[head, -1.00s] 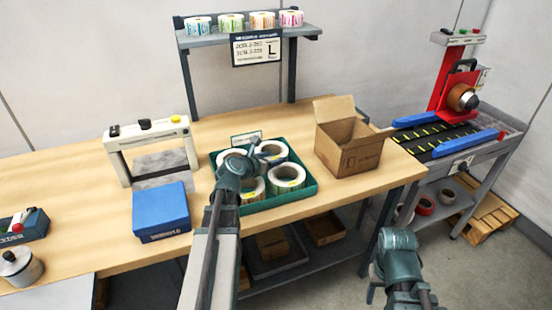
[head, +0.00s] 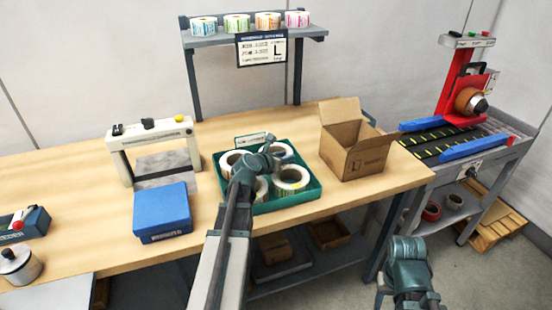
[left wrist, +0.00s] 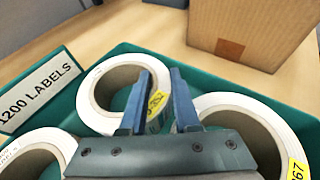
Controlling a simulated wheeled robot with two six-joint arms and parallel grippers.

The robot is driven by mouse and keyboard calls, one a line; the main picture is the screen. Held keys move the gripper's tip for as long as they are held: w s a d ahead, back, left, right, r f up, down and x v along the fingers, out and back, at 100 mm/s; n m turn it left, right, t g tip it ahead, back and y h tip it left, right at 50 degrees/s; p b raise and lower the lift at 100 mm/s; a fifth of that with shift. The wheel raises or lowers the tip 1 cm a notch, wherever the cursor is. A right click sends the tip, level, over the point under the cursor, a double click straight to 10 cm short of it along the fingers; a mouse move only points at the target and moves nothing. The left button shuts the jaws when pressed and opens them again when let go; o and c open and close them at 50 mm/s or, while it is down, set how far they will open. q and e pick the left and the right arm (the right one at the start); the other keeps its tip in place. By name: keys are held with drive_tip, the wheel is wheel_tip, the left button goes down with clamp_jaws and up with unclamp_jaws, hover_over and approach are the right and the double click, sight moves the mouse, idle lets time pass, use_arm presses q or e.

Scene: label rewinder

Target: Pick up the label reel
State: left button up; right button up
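The green tray (head: 292,204) stands on the bench with several white label reels in it. The back right reel (head: 283,150) is partly hidden by my left gripper in the head view. It shows in the left wrist view (left wrist: 92,105) with a yellow tag. My left gripper (head: 272,153) is over the tray; in the left wrist view its two fingers (left wrist: 158,103) are apart, at the right side of this reel. I cannot tell whether they touch it. Other reels (head: 291,178) sit beside it. My right arm is low at the right (head: 408,265); its fingers cannot be made out.
An open cardboard box (head: 352,150) stands right of the tray. A blue box (head: 162,212) and a white frame device (head: 150,135) are at left. A small sign (left wrist: 42,88) stands behind the tray. A shelf (head: 215,38) with coloured reels rises behind. The red rewinder (head: 455,85) is far right.

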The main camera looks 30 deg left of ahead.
use_arm(q)
clamp_jaws()
idle(1.0)
